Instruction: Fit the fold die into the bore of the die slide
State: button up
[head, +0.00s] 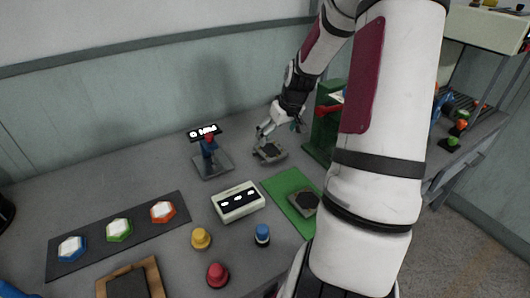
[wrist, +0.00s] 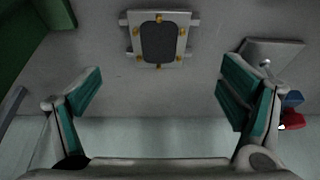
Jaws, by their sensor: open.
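My gripper (wrist: 160,90) is open and empty, its two teal-padded fingers wide apart in the wrist view. Past the fingertips, a light grey plate (wrist: 135,22) lies on the table, with a dark rounded panel (wrist: 159,42), several gold studs and short side bars. It also shows below my gripper (head: 268,128) in the head view (head: 270,153). Plate and fingers appear apart. A grey block with a dark angular top (head: 305,202) sits on a green mat (head: 279,188). I cannot tell which piece is the fold die or the die slide, nor whether the dark panel is a filled bore.
A green press frame (head: 322,130) stands right of my gripper, partly behind my arm. A stand with a display (head: 208,150) is on its left. A white panel (head: 238,201), several coloured knobs (head: 201,238) and a dark strip (head: 90,243) with coloured buttons lie nearer.

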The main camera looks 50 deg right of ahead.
aim_at(271, 150)
jog(key=b+x, duration=0.1)
jog(key=x, duration=0.8)
jog(key=shift+f, duration=0.4)
jog(key=shift+c, duration=0.2)
jog(key=c, duration=1.4)
